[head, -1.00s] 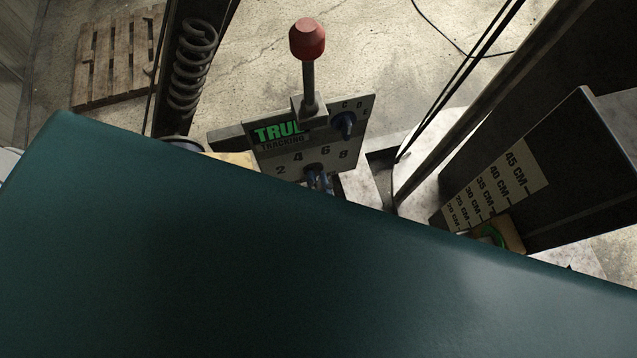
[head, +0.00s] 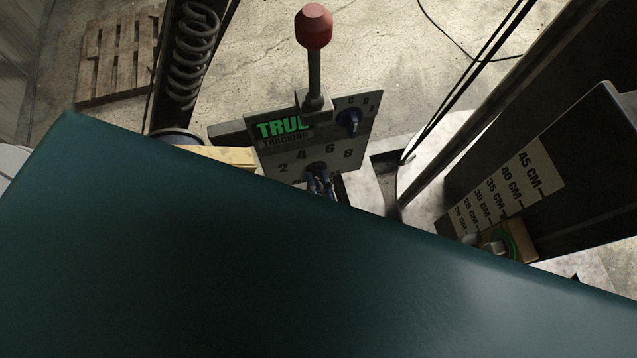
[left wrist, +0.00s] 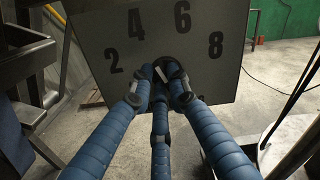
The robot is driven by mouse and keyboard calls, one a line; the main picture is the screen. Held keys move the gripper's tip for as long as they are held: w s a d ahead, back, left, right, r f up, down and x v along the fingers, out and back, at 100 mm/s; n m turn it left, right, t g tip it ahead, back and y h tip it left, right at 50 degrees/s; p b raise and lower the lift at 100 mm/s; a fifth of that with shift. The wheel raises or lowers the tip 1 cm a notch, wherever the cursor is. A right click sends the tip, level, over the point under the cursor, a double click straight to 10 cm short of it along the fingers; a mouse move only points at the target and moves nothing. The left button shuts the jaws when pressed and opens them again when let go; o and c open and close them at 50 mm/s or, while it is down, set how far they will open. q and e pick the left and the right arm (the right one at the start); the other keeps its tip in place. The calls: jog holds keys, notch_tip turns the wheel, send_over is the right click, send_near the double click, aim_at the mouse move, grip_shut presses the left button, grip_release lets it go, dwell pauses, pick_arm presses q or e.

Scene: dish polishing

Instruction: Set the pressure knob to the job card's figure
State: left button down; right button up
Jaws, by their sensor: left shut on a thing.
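The grey control panel (head: 345,166) stands upright, with the figures 2, 4, 6 and 8 in an arc around the pressure knob. The panel also shows in the left wrist view (left wrist: 225,75). The dark knob (left wrist: 168,64) sits at the centre of the arc, mostly hidden by my fingers. My left gripper (head: 319,182) has its blue fingers shut around it; they also show in the left wrist view (left wrist: 162,82). A pale mark shows between the fingers, but I cannot tell which figure the knob points to. No job card is recognisable. My right gripper is not in view.
A second dark knob (head: 349,121) with letters sits higher on the panel, near a red-topped lever (head: 314,28). A centimetre scale (head: 510,188) is at the right, a coil spring (head: 193,52) at the left. The lower half of the head view is blocked.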

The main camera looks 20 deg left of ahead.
pick_arm(q)
jog(key=c, duration=1.7)
grip_release()
jog(key=shift+w, duration=0.1)
jog(key=shift+o, duration=0.2)
jog(key=shift+a, duration=0.1)
jog(key=v, duration=0.7)
jog(key=shift+f, duration=0.1)
